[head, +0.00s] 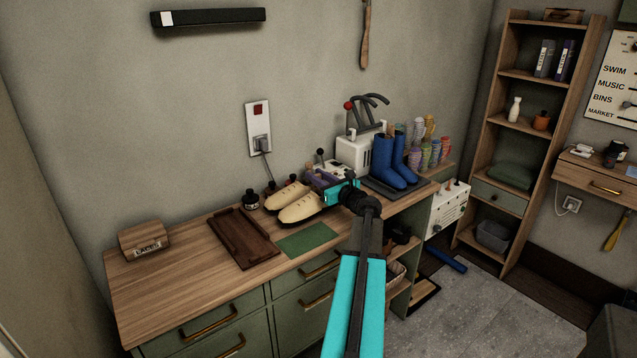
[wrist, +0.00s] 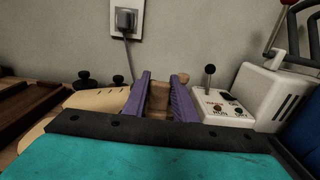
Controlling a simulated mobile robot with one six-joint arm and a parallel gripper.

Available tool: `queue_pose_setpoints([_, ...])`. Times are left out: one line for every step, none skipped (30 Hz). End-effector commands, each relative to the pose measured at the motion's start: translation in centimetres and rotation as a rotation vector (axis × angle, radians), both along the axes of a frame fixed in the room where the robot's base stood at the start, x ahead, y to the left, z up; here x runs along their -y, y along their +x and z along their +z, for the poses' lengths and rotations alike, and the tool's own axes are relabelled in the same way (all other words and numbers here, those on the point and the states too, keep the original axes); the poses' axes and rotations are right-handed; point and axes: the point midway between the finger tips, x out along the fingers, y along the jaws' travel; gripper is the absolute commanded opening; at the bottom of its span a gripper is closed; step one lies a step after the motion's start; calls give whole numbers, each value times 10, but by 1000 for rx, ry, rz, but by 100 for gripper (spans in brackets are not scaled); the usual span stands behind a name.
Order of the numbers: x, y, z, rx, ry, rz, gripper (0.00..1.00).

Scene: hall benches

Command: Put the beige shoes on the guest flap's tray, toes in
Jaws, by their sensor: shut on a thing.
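The pair of beige shoes (head: 300,207) is at the middle of the bench, toes pointing left; part of them also shows in the wrist view (wrist: 95,100). My gripper (head: 318,180) is at their heel end. Its purple fingers (wrist: 160,97) are shut around a brown piece, apparently at the shoes' heel end; the teal gripper body hides the exact contact. A dark brown wooden tray (head: 240,262) lies on the bench left of the shoes. A dark tray (head: 372,191) under blue boots lies to the right. I cannot tell which tray is the guest flap's.
A green mat (head: 307,238) lies in front of the shoes. Blue boots (head: 384,158) and a white machine (head: 360,150) stand right. Small dark knobs (head: 251,199) and a wall socket (head: 259,143) are behind. A wooden block (head: 143,240) sits left. The bench's front left is bare.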

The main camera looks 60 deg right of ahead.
Motion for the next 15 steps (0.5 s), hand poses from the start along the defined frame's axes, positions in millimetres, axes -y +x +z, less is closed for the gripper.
queue_pose_setpoints([0, 0, -5, 3, 4, 0, 0])
queue_pose_setpoints([0, 0, -8, 3, 4, 0, 0])
queue_pose_setpoints([0, 0, -12, 2, 3, 0, 0])
queue_pose_setpoints([0, 0, -15, 2, 3, 0, 0])
queue_pose_setpoints([0, 0, -18, 2, 3, 0, 0])
queue_pose_setpoints([-1, 0, -21, 2, 3, 1, 0])
queue_pose_setpoints([-1, 0, -22, 3, 3, 1, 0])
queue_pose_setpoints([-1, 0, -24, 3, 3, 1, 0])
queue_pose_setpoints([-1, 0, -25, 4, 3, 1, 0])
queue_pose_setpoints([-1, 0, -25, 4, 3, 1, 0])
queue_pose_setpoints([-1, 0, -25, 4, 2, 1, 0])
queue_pose_setpoints([-1, 0, -25, 4, 2, 1, 0])
queue_pose_setpoints([-1, 0, -25, 4, 2, 1, 0])
queue_pose_setpoints([-1, 0, -25, 4, 2, 1, 0])
queue_pose_setpoints([-1, 0, -25, 4, 2, 1, 0])
